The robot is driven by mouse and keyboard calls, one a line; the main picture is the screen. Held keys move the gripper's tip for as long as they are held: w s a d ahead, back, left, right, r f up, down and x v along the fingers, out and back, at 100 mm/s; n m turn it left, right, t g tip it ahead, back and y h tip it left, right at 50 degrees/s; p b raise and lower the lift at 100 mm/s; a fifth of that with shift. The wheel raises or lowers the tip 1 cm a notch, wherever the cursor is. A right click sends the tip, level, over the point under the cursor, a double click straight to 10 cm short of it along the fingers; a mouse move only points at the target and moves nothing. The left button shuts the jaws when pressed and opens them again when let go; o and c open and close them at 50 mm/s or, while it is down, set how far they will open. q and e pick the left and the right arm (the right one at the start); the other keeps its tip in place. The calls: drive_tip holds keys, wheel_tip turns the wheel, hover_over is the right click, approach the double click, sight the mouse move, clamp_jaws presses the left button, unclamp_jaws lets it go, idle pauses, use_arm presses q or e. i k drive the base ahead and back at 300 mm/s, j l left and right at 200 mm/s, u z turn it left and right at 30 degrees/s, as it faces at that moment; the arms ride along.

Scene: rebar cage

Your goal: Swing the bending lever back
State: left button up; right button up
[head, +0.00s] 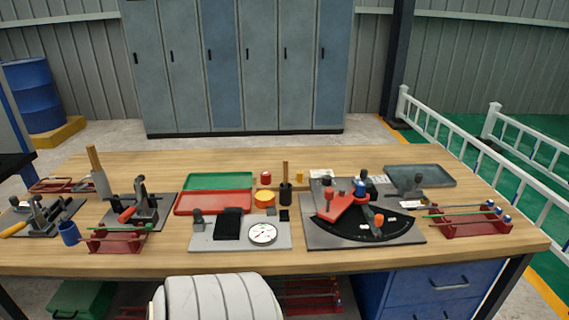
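The bending device sits on a dark grey base plate (318,238) at the right-centre of the workbench. Its red bending lever (338,207) is a flat angled piece lying over the left part of a black fan-shaped plate (365,229) with small pale marks. Black, red and blue knobs stand on and around the lever. A black post with an orange part (378,220) stands on the fan plate, right of the lever and apart from it. Neither of my grippers is in view.
A dial gauge (262,233) on a grey plate stands left of the bender. Red (213,203) and green (218,181) trays lie behind it. The bench's front strip is clear.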

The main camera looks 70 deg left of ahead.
sight(335, 205)
drive_tip(key=u, duration=1.85)
